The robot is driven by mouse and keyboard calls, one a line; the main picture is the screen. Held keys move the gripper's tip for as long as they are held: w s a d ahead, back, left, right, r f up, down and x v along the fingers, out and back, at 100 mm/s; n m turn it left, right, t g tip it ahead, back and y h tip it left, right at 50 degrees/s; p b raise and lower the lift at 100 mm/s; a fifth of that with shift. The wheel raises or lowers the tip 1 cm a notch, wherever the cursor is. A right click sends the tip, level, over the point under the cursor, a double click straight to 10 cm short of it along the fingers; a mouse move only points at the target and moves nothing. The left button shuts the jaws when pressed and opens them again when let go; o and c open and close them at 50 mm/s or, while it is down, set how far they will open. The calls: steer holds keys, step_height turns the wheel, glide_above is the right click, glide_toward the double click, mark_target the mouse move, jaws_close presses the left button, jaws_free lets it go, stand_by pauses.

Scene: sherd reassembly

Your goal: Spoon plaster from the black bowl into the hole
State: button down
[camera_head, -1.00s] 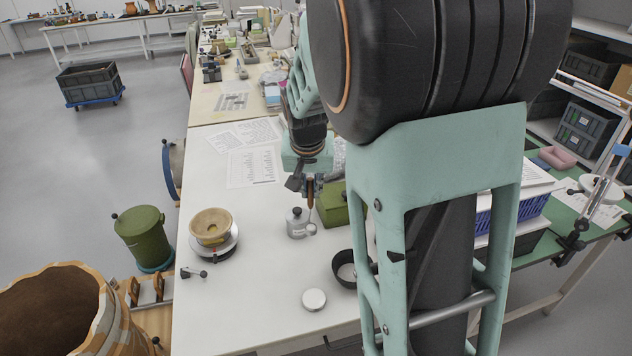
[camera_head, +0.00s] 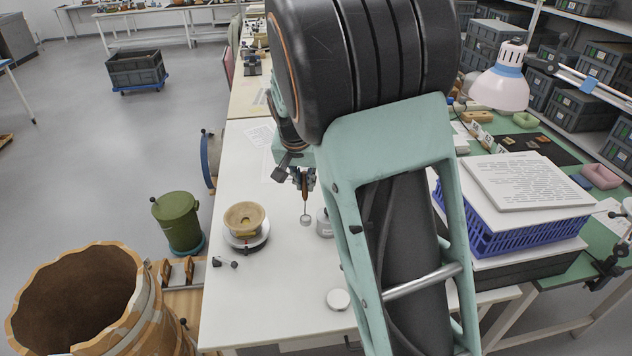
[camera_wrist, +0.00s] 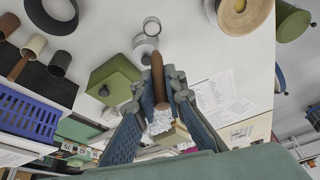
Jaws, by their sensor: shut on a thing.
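My gripper (camera_head: 304,182) is shut on the brown handle of a spoon (camera_head: 306,220), which hangs upright over the white table, cup downward. In the wrist view the brown handle (camera_wrist: 158,82) lies between the fingers, with the round cup (camera_wrist: 152,26) beyond. I cannot tell whether the cup holds plaster. A tan bowl-shaped vessel (camera_head: 244,217) sits on a round white stand, left of the spoon and apart from it. A small yellowish spot shows inside it; I cannot make out a hole. The black bowl (camera_wrist: 73,22) shows at the wrist view's top left; my arm hides it in the head view.
A grey jar (camera_head: 324,224) stands just right of the spoon. A green box (camera_wrist: 112,82) shows in the wrist view. A white round lid (camera_head: 338,299) and a small dark clamp (camera_head: 224,262) lie on the table. Bare tabletop lies between spoon and vessel.

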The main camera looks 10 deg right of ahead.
steer(key=w+a+p, duration=0.4)
steer(key=w+a, duration=0.2)
steer(key=a, duration=0.3)
steer(key=w+a+p, duration=0.5)
steer(key=w+a, duration=0.1)
steer(key=a, duration=0.3)
steer(key=s+d+f+m+t+y+b, duration=0.1)
steer(key=d+f+y+b, duration=0.3)
steer(key=b, duration=0.6)
steer(key=shift+s+d+f+t+b, duration=0.15)
steer(key=shift+s+f+t+b, duration=0.2)
steer(key=shift+s+f+t, duration=0.45)
steer(key=shift+s+d+f+b, duration=0.1)
steer(key=shift+s+f+b, duration=0.05)
steer(key=shift+b, duration=0.65)
steer(key=b, duration=0.5)
steer(key=shift+s+d+f+t+y, duration=0.2)
steer(key=shift+d+f+t+y, duration=0.1)
steer(key=shift+d+y, duration=0.1)
